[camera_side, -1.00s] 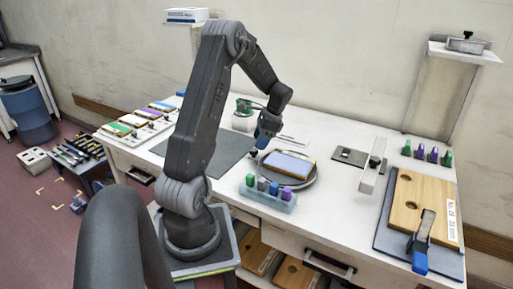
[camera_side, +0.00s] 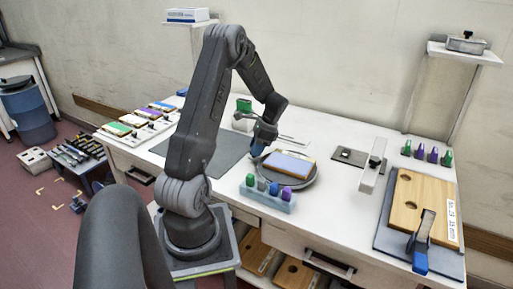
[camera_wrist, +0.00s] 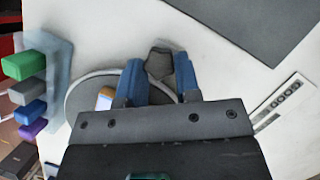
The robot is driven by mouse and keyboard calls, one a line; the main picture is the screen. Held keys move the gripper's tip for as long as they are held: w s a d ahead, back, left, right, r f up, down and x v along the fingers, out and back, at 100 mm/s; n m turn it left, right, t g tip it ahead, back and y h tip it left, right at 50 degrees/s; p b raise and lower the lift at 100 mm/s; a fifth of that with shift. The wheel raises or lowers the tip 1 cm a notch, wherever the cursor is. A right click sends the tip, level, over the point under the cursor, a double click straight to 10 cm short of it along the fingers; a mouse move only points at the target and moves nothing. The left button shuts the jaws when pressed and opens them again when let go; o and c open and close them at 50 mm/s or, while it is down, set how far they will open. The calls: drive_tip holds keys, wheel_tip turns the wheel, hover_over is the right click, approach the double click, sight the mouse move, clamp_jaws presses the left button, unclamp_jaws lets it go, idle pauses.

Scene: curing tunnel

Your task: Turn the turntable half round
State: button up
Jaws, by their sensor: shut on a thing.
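The turntable (camera_side: 287,187) is a round grey disc on the white table, with a wooden-edged, pale-blue-topped block (camera_side: 288,164) lying on it. In the wrist view the turntable (camera_wrist: 80,98) shows partly behind my gripper, with a corner of the block (camera_wrist: 104,99). My gripper (camera_side: 257,151) is low at the turntable's left edge in the side view. In the wrist view its blue fingers (camera_wrist: 159,68) are shut on a dark grey knob (camera_wrist: 159,62) at the rim. The knob is hidden by the fingers in the side view.
A clear rack (camera_side: 268,200) with several coloured pieces stands close in front of the turntable. A grey mat (camera_side: 215,155) lies to the left. A white upright block (camera_side: 372,177) stands to the right. A wooden board (camera_side: 407,205) with a clamp lies further right.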

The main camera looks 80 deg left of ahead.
clamp_jaws()
drive_tip(key=shift+w+a, duration=0.1)
drive_tip(key=shift+w, duration=0.05)
